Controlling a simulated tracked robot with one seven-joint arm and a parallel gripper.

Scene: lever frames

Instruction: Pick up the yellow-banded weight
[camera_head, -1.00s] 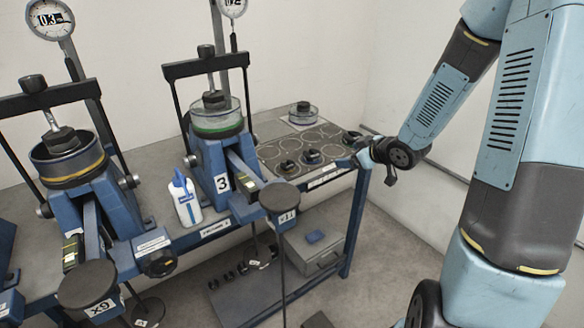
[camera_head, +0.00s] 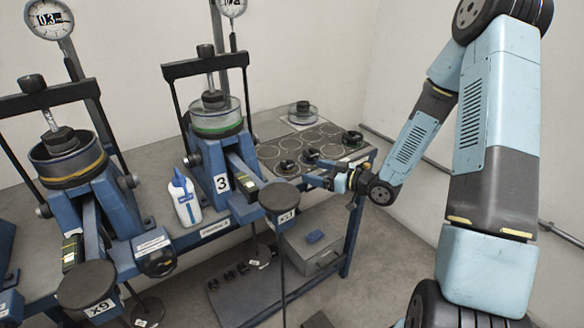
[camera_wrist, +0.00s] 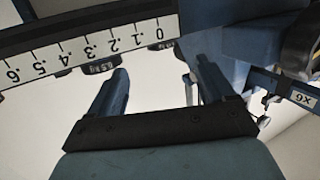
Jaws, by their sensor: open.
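Several dark slotted weights sit on the bench's ringed mat in the camera_head view: a left one (camera_head: 289,168), a middle one (camera_head: 310,156) and a right one (camera_head: 352,138). I cannot make out a yellow band on any of them. My gripper (camera_head: 314,178) is at the bench's front right edge, just in front of the weights, pointing left. In the wrist view my gripper (camera_wrist: 161,66) is open, with nothing between its fingers. A dark weight with a small white label (camera_wrist: 97,67) shows beyond the left finger, partly hidden by a numbered scale (camera_wrist: 85,50).
Two blue lever frames stand left, one marked 3 (camera_head: 221,184); its round lever end (camera_head: 279,196) juts forward near my gripper. A white bottle (camera_head: 184,203) stands between them. A clear dish (camera_head: 303,113) is at the back. Small weights (camera_head: 230,275) and a grey box (camera_head: 315,255) lie below.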

